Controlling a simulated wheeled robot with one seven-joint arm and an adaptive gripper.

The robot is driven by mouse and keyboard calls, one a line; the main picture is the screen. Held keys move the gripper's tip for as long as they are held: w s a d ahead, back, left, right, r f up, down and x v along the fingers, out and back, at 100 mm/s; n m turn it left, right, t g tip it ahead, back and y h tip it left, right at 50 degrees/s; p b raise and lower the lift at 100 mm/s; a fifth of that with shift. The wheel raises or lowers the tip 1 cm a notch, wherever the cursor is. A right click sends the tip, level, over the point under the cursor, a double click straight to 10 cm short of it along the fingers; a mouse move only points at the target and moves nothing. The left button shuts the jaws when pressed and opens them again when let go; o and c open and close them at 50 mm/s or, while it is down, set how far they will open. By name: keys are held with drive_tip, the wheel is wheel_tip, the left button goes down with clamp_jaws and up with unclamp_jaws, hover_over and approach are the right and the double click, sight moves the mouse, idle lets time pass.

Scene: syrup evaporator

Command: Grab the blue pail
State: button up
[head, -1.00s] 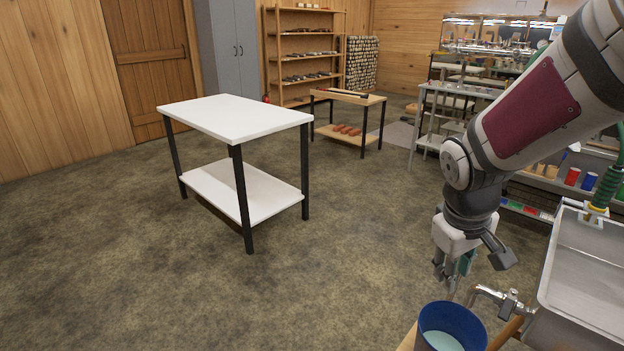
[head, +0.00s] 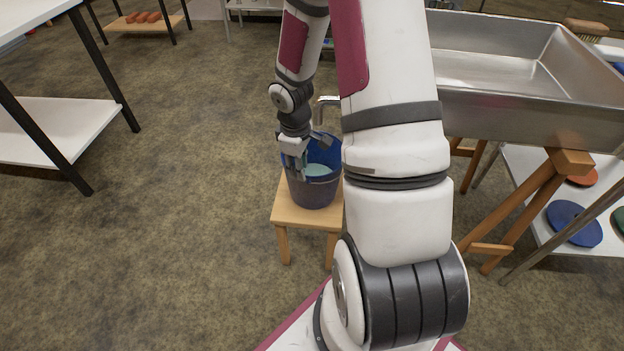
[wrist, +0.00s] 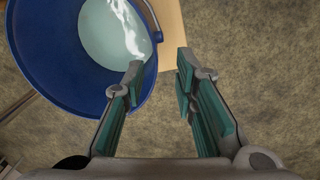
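The blue pail (head: 316,193) stands upright on a small wooden stool. It holds pale, milky-blue liquid (head: 318,170). My gripper (head: 299,172) is at the left part of the pail's rim in the head view. In the wrist view, the pail (wrist: 60,70) fills the upper left, and my open gripper (wrist: 158,70) has its left finger over the pail's inside and its right finger outside the wall. The rim runs between the fingers, with a gap visible. I cannot tell whether either finger touches the wall.
The wooden stool (head: 290,213) stands beside a metal sink basin (head: 480,106) on wooden trestle legs. A tap (head: 326,102) sticks out just behind the pail. A white table (head: 60,125) is at the left. The floor (head: 180,200) between is clear.

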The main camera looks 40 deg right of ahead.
sight(302, 186)
drive_tip(key=f+b, duration=0.1)
drive_tip(key=f, duration=0.1)
drive_tip(key=d+f+b, duration=0.1)
drive_tip(key=f, duration=0.2)
drive_tip(key=w+f+b, duration=0.1)
drive_tip(key=f, duration=0.2)
drive_tip(key=shift+d+f+b, duration=0.15)
drive_tip(key=shift+b, duration=0.25)
clamp_jaws()
